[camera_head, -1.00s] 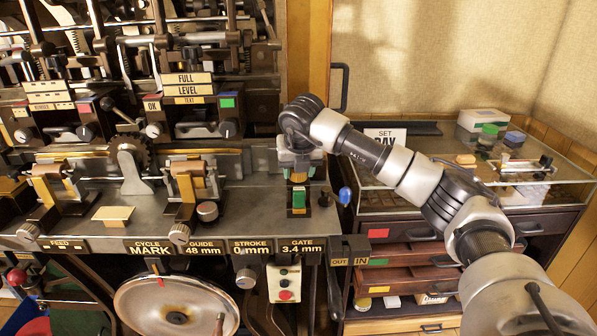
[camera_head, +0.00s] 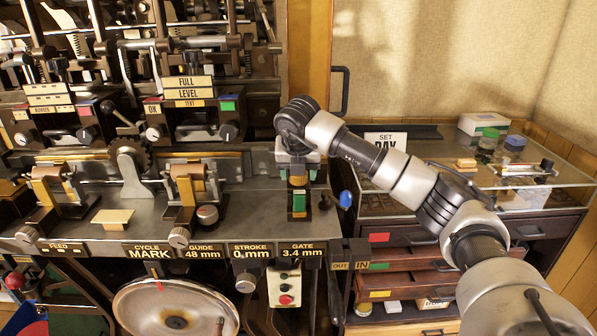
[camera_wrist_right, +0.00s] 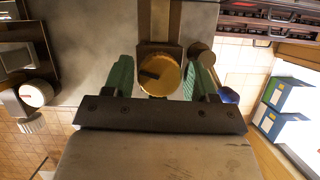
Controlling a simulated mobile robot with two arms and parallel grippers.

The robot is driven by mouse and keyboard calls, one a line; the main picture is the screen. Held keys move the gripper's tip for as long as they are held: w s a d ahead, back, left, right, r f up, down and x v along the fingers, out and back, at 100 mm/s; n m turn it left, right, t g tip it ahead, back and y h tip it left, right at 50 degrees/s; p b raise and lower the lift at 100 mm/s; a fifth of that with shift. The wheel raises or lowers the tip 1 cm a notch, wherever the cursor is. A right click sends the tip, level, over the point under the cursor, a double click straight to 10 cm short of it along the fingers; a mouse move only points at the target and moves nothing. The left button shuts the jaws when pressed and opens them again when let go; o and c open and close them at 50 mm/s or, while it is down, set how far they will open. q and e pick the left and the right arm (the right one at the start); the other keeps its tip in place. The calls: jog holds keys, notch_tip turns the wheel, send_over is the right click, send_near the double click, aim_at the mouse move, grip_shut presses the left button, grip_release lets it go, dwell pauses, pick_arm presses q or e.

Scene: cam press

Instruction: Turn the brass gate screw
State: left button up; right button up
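The brass gate screw (camera_wrist_right: 158,75) is a round knob with a dark slot mark on its face, in the middle of the right wrist view. My right gripper (camera_wrist_right: 159,84) has its two green fingers on either side of the knob, with narrow gaps showing, so it looks open around it. In the head view the right gripper (camera_head: 299,160) points down over the press front, above the GATE plate (camera_head: 298,250), which reads 3.4 mm. My left gripper is not in view.
A dark round-ended lever (camera_wrist_right: 203,52) stands close beside the right finger. A blue knob (camera_head: 346,199) is right of the gripper. The glass-topped cabinet (camera_head: 460,205) stands below my right arm.

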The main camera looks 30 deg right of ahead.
jog(key=b+v, duration=0.1)
jog(key=v, duration=0.9)
jog(key=shift+r+b, duration=0.35)
jog(key=shift+b, duration=0.05)
jog(key=shift+s+a, duration=0.1)
jog(key=w+f+n+g+y+p, duration=0.1)
jog(key=f+n+p, duration=0.2)
jog(key=n+p, duration=0.2)
jog(key=w+d+f+n+g+p, duration=0.1)
jog(key=f+n+p, duration=0.1)
jog(key=n+p, duration=0.3)
jog(key=w+d+f+n+g+y+p, duration=0.1)
jog(key=f+n+p, duration=0.2)
jog(key=n+p, duration=0.2)
jog(key=shift+w+d+f+n+g+y+p, duration=0.1)
jog(key=shift+w+f+n+g+y+p, duration=0.1)
jog(key=shift+n, duration=0.4)
jog(key=shift+w+d+f+n+g+y+p, duration=0.1)
jog(key=shift+f+n+g, duration=0.1)
jog(key=shift+n, duration=0.4)
jog(key=shift+a+f, duration=0.1)
jog(key=shift+f, duration=0.45)
